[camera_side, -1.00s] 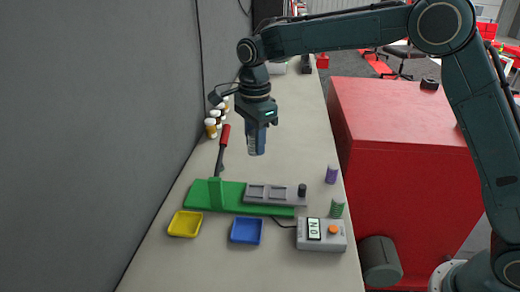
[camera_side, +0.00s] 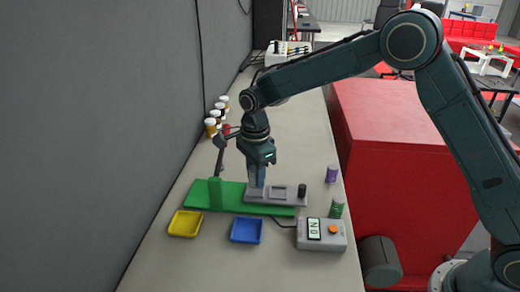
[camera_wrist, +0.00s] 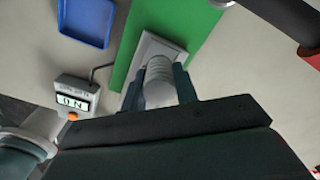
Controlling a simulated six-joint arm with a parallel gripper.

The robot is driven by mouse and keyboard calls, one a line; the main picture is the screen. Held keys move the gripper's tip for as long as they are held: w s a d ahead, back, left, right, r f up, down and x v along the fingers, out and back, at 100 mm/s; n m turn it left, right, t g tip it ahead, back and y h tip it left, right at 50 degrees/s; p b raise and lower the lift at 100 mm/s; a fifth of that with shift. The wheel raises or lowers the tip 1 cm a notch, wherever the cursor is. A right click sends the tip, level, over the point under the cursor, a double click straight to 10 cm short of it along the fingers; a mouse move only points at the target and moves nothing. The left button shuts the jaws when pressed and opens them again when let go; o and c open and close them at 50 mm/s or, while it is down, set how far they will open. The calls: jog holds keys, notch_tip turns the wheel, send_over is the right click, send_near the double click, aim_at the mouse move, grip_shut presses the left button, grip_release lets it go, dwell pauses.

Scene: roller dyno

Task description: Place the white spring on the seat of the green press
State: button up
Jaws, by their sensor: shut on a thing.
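The white spring (camera_wrist: 158,82) is between the fingers of my gripper (camera_wrist: 160,90) in the wrist view. My gripper (camera_side: 257,178) is shut on it, low over the left part of the grey plate (camera_side: 290,195) of the green press (camera_side: 230,200). The spring's lower end overlaps the plate; I cannot tell whether it touches the seat. In the wrist view the press's green base (camera_wrist: 170,28) runs beyond the grey plate (camera_wrist: 158,46).
A yellow tray (camera_side: 185,224) and a blue tray (camera_side: 246,231) lie in front of the press. A grey box with a display (camera_side: 321,234) stands at front right. A purple spring (camera_side: 331,174) and a green spring (camera_side: 337,208) stand at right. Several bottles (camera_side: 211,126) line the wall.

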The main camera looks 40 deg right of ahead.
jog(key=shift+f, duration=1.1)
jog(key=shift+f, duration=0.15)
jog(key=o, duration=1)
notch_tip(320, 180, up, 12)
jog(key=shift+r, duration=0.2)
